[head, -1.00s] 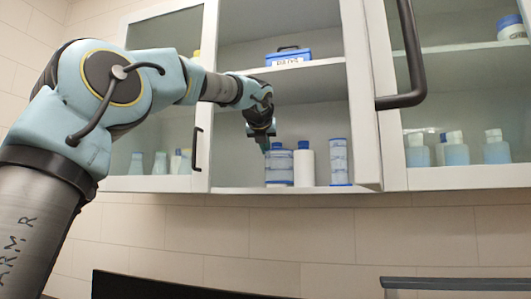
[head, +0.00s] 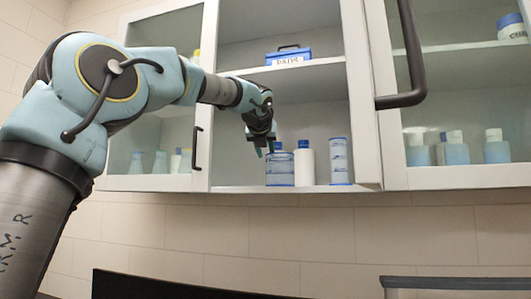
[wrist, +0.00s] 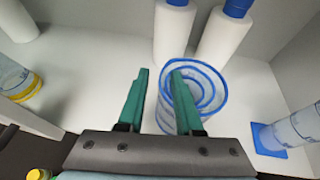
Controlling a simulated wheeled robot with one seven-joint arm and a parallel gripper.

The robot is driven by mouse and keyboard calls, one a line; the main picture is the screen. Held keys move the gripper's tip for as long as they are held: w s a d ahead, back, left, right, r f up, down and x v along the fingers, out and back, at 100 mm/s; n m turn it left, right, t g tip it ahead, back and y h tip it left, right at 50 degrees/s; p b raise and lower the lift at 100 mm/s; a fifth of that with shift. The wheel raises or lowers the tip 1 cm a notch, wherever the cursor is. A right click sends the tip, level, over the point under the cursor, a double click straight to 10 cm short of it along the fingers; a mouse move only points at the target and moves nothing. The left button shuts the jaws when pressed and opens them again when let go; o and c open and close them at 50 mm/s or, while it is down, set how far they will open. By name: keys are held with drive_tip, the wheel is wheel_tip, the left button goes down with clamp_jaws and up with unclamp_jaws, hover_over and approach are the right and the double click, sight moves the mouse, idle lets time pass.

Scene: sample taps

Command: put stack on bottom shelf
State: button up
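A stack of clear dishes with blue rims (head: 279,170) stands on the bottom shelf (head: 230,189) of the open cabinet, left of the white bottles. In the wrist view the stack (wrist: 214,112) shows from above as nested blue rings, partly hidden by my right finger. My gripper (head: 264,151) is at the stack's upper left in the head view. In the wrist view my gripper's green fingers (wrist: 158,80) are apart with nothing between their tips. The right finger overlaps the stack; I cannot tell whether it touches.
White blue-capped bottles (head: 305,164) stand close beside the stack. A second clear blue-rimmed stack (head: 339,161) stands further right. A blue box (head: 288,56) sits on the upper shelf. A black door handle (head: 409,60) juts out at right.

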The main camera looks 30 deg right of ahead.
drive_tip(key=b+v, duration=0.4)
drive_tip(key=v, duration=0.8)
drive_tip(key=shift+b, duration=0.3)
drive_tip(key=shift+a, duration=0.1)
